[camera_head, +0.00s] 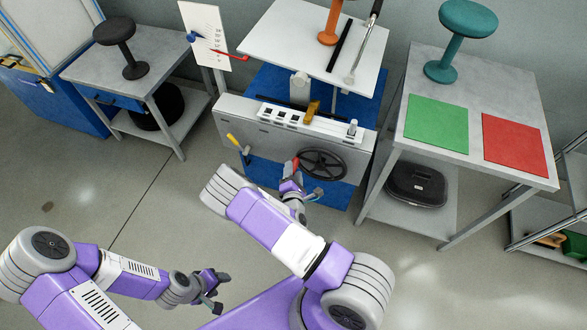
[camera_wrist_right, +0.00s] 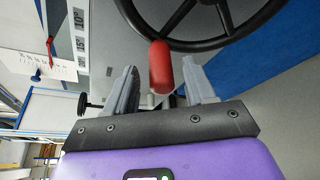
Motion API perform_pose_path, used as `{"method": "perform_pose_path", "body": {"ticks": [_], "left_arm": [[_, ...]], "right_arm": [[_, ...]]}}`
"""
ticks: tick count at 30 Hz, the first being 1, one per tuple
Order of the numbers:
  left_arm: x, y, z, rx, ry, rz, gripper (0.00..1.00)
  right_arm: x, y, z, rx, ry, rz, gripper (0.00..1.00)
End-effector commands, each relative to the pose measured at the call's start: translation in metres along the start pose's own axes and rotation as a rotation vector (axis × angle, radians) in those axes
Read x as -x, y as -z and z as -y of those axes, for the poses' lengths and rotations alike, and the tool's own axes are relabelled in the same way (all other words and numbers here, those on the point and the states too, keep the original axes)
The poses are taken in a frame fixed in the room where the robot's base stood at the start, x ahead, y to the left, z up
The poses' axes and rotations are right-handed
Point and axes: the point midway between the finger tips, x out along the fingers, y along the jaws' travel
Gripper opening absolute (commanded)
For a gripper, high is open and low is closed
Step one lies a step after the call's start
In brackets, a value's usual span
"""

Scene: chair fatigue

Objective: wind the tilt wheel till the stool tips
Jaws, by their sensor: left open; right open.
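The tilt wheel (camera_head: 322,164) is a black spoked handwheel on the front of the grey test bench (camera_head: 240,120). Its red handle (camera_head: 295,163) is at the wheel's left side. In the right wrist view, the wheel's rim (camera_wrist_right: 205,43) arcs across the top and the red handle (camera_wrist_right: 161,68) lies between my right fingers. My right gripper (camera_wrist_right: 160,88) is open around the handle, with a gap on both sides. An orange stool (camera_head: 330,25) stands on the white tilt board (camera_head: 280,35); its top is cut off. My left gripper (camera_head: 212,287) is open and empty, low over the floor.
A white scale card with blue and red pointers (camera_head: 230,55) stands left of the board. A black stool (camera_head: 115,32) is on the left table; a teal stool (camera_head: 455,45) is on the right table beside green (camera_head: 436,123) and red (camera_head: 515,144) mats. Floor at left is clear.

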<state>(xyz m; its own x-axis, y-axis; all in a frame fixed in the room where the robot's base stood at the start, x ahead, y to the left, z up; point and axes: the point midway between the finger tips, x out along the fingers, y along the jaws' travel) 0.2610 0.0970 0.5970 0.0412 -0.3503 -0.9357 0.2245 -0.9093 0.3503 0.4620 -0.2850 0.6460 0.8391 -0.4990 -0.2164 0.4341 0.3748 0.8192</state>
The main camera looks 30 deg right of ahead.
Motion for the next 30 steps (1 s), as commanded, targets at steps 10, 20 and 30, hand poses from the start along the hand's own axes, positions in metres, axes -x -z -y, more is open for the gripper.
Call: {"method": "perform_pose_path", "body": {"ticks": [10,20,30], "left_arm": [[-0.007,0.000,0.003,0.000,0.000,0.000,0.54],[-0.006,0.000,0.003,0.000,0.000,0.000,0.54],[-0.007,0.000,0.003,0.000,0.000,0.000,0.54]], "right_arm": [[-0.028,0.000,0.000,-0.002,0.002,0.000,0.54],[-0.028,0.000,0.000,-0.002,0.003,-0.001,0.34],[-0.028,0.000,0.001,-0.002,0.003,-0.002,0.00]]}}
